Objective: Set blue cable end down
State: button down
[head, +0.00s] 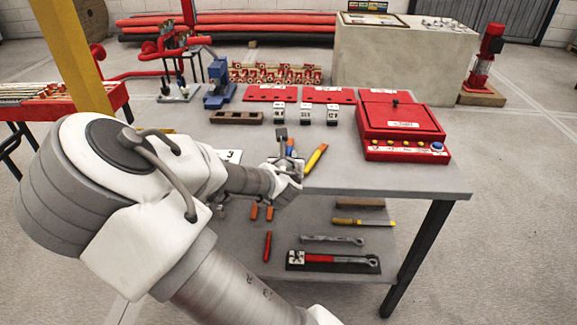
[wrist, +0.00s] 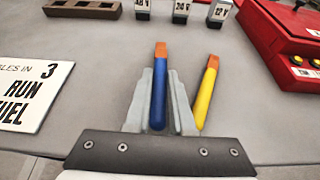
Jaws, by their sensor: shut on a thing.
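My gripper (wrist: 161,98) is shut on the blue cable end (wrist: 159,92), which points away from me with its orange tip forward. The blue end also shows as a small piece in the head view (head: 290,146), partly hidden by my gripper (head: 284,168). It is low over the near part of the grey table; I cannot tell whether it touches the top. A yellow cable end (wrist: 206,94) with an orange tip is just right of my right finger, and shows in the head view (head: 316,158).
A red control box (head: 400,125) stands at the right of the table (head: 400,178). Small labelled blocks (head: 305,115) and a brown slotted block (head: 236,117) are behind my gripper. A white "3 RUN" card (wrist: 32,92) lies at left. Tools lie on the lower shelf.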

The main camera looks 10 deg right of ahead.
jog(key=shift+f, duration=0.4)
jog(key=shift+f, duration=0.2)
jog(key=c, duration=0.8)
grip_release()
jog(key=shift+o, duration=0.2)
jog(key=shift+r, duration=0.15)
jog(key=shift+s+r, duration=0.15)
jog(key=b+v, duration=0.3)
jog(key=v, duration=0.8)
jog(key=shift+s+a, duration=0.15)
jog(key=shift+s, duration=0.15)
